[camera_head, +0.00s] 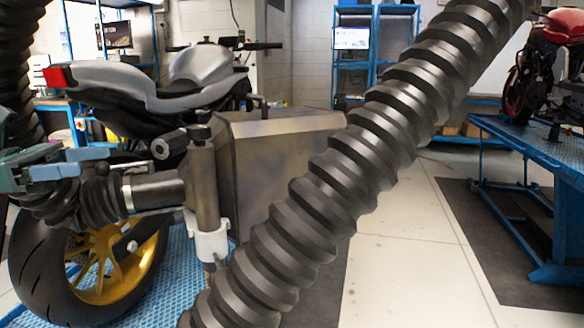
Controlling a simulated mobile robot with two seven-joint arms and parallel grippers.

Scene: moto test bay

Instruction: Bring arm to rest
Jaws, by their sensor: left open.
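My left gripper (92,163), grey-teal with blue finger parts, reaches in from the left edge. It is open, with nothing seen between its fingers. It appears in front of the rear of a grey motorcycle (110,82), above its yellow-rimmed rear wheel (118,268). A dark ribbed sleeve and metal pipe (155,192) show just right of and below it. Whether the gripper touches them I cannot tell. My right gripper is not in view.
A thick dark ribbed hose (350,170) crosses close in front, hiding much of the middle. A metal box (275,165) stands beside the motorcycle. A blue lift table (530,145) carries a red motorcycle (550,60) at right. Pale floor (410,250) lies clear between.

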